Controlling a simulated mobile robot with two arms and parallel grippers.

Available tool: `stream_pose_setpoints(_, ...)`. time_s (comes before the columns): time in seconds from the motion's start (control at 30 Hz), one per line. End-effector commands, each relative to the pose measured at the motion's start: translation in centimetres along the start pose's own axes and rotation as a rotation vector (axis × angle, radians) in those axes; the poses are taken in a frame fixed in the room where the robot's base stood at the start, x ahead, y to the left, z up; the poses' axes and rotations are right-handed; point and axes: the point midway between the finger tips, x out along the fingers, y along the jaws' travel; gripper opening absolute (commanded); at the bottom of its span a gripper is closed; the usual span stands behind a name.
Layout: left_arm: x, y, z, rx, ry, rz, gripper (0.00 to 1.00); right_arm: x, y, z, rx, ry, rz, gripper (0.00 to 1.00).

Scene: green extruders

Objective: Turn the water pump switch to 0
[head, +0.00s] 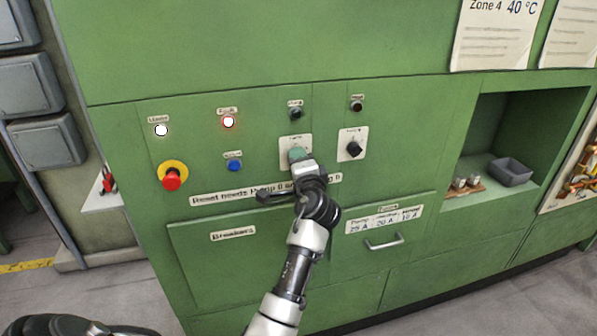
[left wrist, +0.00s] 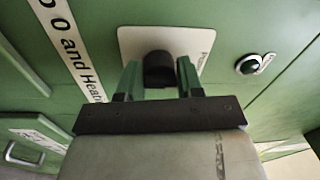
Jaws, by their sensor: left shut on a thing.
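The water pump switch (left wrist: 158,68) is a black knob on a white plate (left wrist: 190,38), seen in the left wrist view. In the head view its plate (head: 284,142) shows, but the gripper hides the knob. My left gripper (head: 297,154) is at the panel, its two greenish fingers on either side of the knob and shut on it. It also shows in the left wrist view (left wrist: 159,78). Which way the knob points cannot be told. My right gripper is not in view.
A second black rotary switch (head: 354,149) sits just right. A red emergency button (head: 172,177), blue button (head: 234,165), lit white lamp (head: 161,130) and lit red lamp (head: 228,122) are left. Below are a drawer handle (head: 384,243) and a label strip (head: 236,190).

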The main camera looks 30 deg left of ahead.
Motion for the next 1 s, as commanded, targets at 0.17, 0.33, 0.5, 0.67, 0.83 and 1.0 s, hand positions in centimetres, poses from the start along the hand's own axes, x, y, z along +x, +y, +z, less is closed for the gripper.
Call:
stream_pose_setpoints(0.17,-0.06,0.63,0.13,-0.04,-0.006,0.008,0.13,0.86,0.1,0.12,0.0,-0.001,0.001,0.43)
stream_pose_setpoints(0.33,-0.05,0.57,0.13,-0.054,-0.007,0.008,0.13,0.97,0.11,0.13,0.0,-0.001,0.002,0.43)
stream_pose_setpoints(0.5,-0.06,0.57,0.12,-0.056,-0.007,0.009,0.13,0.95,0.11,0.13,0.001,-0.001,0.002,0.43)
stream_pose_setpoints(0.67,-0.06,0.61,0.11,-0.055,-0.007,0.01,0.13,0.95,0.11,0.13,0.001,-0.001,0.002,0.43)
stream_pose_setpoints(0.83,-0.04,0.46,0.08,-0.055,-0.006,0.007,0.6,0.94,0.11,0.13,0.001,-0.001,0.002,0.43)
stream_pose_setpoints(1.0,-0.03,0.28,0.06,-0.056,-0.005,0.003,0.6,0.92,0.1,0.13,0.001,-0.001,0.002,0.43)
